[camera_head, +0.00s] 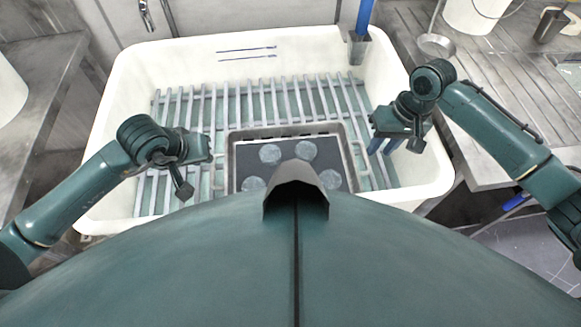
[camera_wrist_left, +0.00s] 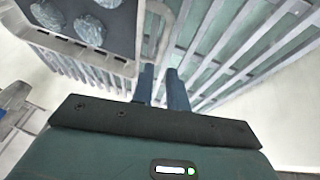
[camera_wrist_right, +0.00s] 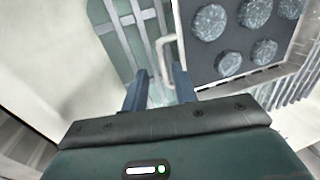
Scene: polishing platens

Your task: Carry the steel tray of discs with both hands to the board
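The steel tray (camera_head: 236,148) sits on the slatted rack in the white sink, with several round grey discs (camera_head: 306,150) on its dark floor. My own body hides its near part. My left gripper (camera_head: 210,147) is left of the tray; in the left wrist view its fingers (camera_wrist_left: 160,68) are parted, with the tray's handle (camera_wrist_left: 161,22) just beyond the tips. My right gripper (camera_head: 380,146) is right of the tray; its fingers (camera_wrist_right: 159,70) are parted, with the handle (camera_wrist_right: 161,50) close to the tips. Neither clearly holds it. A ribbed steel draining board (camera_head: 505,100) lies right of the sink.
The white sink (camera_head: 130,95) has raised walls around the rack (camera_head: 260,98). A blue-handled tool (camera_head: 363,18) stands at its back right corner. A ladle (camera_head: 437,44), a white bucket (camera_head: 478,14) and a metal cup (camera_head: 549,25) stand at the back right. The draining board's middle is clear.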

